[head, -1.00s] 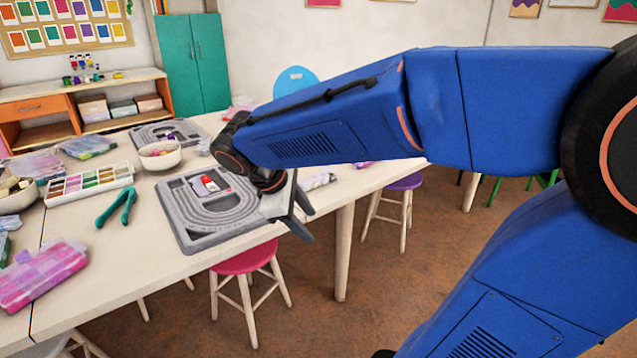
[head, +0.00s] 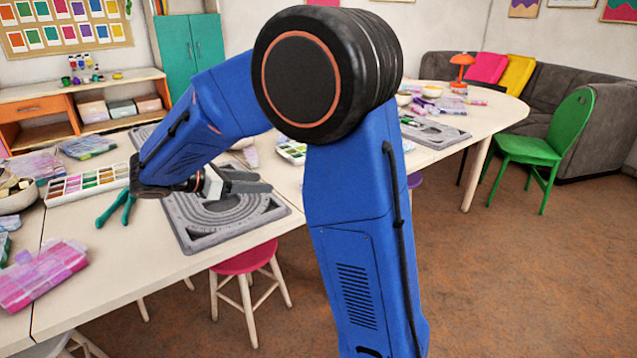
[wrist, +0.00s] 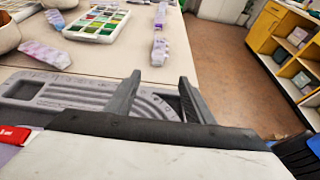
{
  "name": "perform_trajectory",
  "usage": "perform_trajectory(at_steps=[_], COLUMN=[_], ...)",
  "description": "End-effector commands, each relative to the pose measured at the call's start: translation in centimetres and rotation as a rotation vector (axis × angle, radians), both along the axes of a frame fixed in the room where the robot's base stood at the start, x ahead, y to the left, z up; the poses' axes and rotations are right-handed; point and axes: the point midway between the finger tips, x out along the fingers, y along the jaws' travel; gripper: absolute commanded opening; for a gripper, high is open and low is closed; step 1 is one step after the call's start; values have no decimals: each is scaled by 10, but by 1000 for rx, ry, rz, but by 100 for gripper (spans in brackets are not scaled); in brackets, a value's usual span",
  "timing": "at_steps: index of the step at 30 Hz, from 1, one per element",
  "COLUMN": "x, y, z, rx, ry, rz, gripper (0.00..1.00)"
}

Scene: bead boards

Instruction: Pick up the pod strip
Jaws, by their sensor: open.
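In the wrist view, a clear strip of small lidded pods with pale purple contents (wrist: 160,50) lies on the table beyond the bead board, near the table's edge. A similar pale purple strip (wrist: 45,52) lies further left; I cannot tell which one is the pod strip. In the head view, my arm hides the first strip. My gripper (head: 268,182) is open and empty above the grey bead board (head: 270,212), its fingers pointing right. The fingers also show in the wrist view (wrist: 157,100), with the nearer strip ahead, apart from them.
A red item (wrist: 14,135) shows at the wrist view's left edge by the board. A palette of green beads (wrist: 97,24) stands past the strips. Teal pliers (head: 117,207), a bead box (head: 85,184) and a pink case (head: 42,275) are left. A pink stool (head: 248,262) stands in front.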

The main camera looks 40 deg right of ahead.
Motion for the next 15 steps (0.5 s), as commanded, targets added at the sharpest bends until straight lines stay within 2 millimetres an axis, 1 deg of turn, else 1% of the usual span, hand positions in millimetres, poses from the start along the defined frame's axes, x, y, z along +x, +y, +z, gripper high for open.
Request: perform_trajectory(at_steps=[1, 3, 12, 15], x=[-1, -1, 0, 0], y=[-9, -21, -70, -84], z=[-3, -8, -28, -34], rx=[0, 1, 2, 3], ry=[1, 1, 0, 0], rz=[-3, -4, -3, -3], gripper=[48, 48, 48, 48])
